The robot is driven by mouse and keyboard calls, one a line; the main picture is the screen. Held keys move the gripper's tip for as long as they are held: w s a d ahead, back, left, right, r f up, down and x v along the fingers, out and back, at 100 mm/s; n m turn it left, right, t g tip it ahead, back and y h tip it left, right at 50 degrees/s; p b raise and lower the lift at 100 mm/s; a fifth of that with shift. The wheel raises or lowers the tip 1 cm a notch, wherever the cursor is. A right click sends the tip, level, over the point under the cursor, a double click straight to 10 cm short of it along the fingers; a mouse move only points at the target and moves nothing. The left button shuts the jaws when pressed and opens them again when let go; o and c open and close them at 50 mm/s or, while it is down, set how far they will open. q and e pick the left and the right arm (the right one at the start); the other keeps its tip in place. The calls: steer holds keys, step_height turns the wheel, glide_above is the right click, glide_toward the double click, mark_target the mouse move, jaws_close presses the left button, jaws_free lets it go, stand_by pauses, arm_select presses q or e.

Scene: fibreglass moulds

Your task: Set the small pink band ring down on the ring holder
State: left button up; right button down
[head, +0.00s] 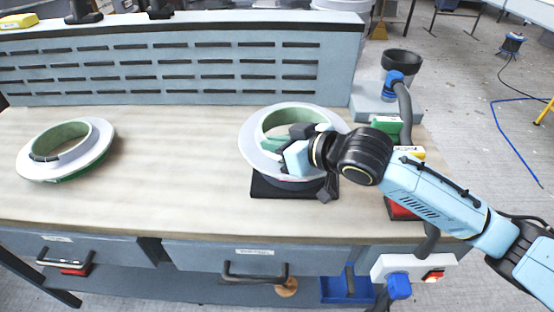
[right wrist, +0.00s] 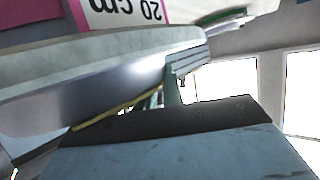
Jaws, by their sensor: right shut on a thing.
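A pale grey-white ring with a green inner wall (head: 256,150) is at the middle of the bench, over a black base (head: 268,190) that I take for the ring holder. In the right wrist view the ring's smooth grey surface (right wrist: 95,85) fills the left, beside a pink-edged "20 cm" label (right wrist: 135,14). My left gripper is not in view.
Another white and green ring (head: 98,150) lies at the left of the wooden bench top (head: 175,170). The bench between the rings is clear. A slotted grey panel (head: 160,75) stands behind. A dark cup (head: 402,60) and green and red items are at the right, near my arm.

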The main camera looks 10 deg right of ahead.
step_height(320, 180, down, 3)
steer(key=shift+f+b, duration=0.1)
steer(key=shift+b, duration=0.25)
steer(key=shift+f, duration=0.3)
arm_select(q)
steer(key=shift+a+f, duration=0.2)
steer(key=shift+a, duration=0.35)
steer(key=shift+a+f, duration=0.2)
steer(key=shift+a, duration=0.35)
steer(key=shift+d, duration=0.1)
arm_select(e)
steer(key=c, duration=1.5)
jaws_free()
steer(key=shift+f, duration=0.1)
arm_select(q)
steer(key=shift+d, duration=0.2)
